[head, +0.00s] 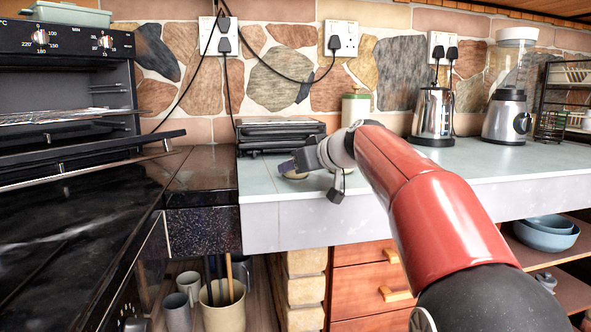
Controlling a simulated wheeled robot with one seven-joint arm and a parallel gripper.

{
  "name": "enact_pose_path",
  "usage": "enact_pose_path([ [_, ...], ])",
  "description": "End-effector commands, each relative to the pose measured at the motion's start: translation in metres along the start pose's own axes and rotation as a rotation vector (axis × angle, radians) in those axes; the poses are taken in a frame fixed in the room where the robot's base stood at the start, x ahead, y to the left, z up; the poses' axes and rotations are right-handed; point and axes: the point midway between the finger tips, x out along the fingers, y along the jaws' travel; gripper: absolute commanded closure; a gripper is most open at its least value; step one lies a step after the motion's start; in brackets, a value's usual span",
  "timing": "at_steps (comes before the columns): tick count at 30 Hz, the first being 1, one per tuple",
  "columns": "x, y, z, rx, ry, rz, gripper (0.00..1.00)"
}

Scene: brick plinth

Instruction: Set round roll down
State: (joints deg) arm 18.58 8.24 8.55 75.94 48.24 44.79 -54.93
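My red arm reaches from the lower right to the pale green countertop (420,172). My gripper (312,176) is low over the counter's front left part, in front of a black grill-like appliance. A small tan rounded thing (294,174) shows beside and under the gripper's left finger; it may be the round roll. Most of it is hidden by the gripper. I cannot tell whether it touches the counter or whether the fingers press on it.
The black appliance (280,134) and a green-lidded canister (355,108) stand behind the gripper. A kettle (433,115) and a blender (508,105) stand to the right. The open oven (65,95) is at left. Counter between gripper and kettle is partly clear.

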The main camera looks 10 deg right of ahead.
Motion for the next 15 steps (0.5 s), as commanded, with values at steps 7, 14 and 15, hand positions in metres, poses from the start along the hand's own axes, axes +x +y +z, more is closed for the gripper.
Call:
enact_pose_path([
  [7, -0.0002, 0.0, 0.0, 0.0, 0.0, 0.0, 0.69],
  [14, -0.0004, 0.0, -0.0005, 0.0, 0.0, 0.0, 0.73],
  [15, -0.0008, 0.0, -0.0014, 0.0, 0.0, 0.0, 0.73],
])
